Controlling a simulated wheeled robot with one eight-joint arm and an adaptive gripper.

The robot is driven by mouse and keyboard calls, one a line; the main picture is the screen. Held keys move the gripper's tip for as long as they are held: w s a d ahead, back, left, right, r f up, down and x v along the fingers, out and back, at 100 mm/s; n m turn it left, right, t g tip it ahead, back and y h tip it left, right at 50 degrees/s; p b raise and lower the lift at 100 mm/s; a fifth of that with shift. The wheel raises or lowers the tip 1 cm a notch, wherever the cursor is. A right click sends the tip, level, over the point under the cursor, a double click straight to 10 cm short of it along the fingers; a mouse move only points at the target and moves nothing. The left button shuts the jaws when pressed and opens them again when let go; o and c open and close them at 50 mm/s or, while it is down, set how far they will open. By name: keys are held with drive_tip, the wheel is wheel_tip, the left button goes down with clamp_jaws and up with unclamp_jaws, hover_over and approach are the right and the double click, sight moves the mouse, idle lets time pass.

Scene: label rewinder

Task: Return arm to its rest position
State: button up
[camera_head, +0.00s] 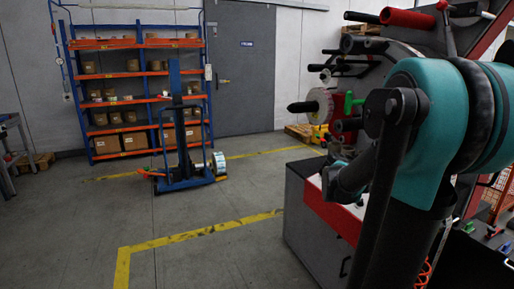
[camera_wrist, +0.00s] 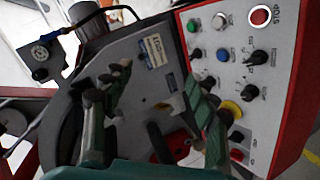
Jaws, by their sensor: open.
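My teal and black arm (camera_head: 425,115) fills the right side of the head view, bent in front of the label rewinder. In the wrist view, my gripper (camera_wrist: 157,78) is open, with its two dark fingers apart and nothing between them. Beyond it is the rewinder's tilted grey control panel (camera_wrist: 285,62) with coloured buttons, black knobs and a red stop button (camera_wrist: 260,16). The right finger overlaps the panel's left edge in the picture. Whether it touches the panel I cannot tell. In the head view, my gripper cannot be made out clearly.
The rewinder's grey and red cabinet (camera_head: 315,225) stands close beside my arm. Its black-tipped spindle (camera_head: 303,107) sticks out left. A blue lift trolley (camera_head: 178,130) with a reel stands near an orange shelf rack (camera_head: 128,69). The floor at left, with yellow lines (camera_head: 190,235), is clear.

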drive_tip(key=s+a+f+y, duration=0.4)
drive_tip(key=s+a+f, duration=0.1)
drive_tip(key=a+f, duration=0.2)
drive_tip(key=s+a+f+n+y, duration=0.1)
drive_tip(key=s+a+f+y, duration=0.3)
drive_tip(key=s+a+f, duration=0.2)
drive_tip(key=s+a+f+y, duration=0.5)
drive_tip(key=a+f, duration=0.4)
drive_tip(key=a, duration=0.4)
drive_tip(key=shift+s+a+f+n, duration=0.15)
drive_tip(key=shift+s+a+n, duration=0.2)
drive_tip(key=shift+s, duration=0.4)
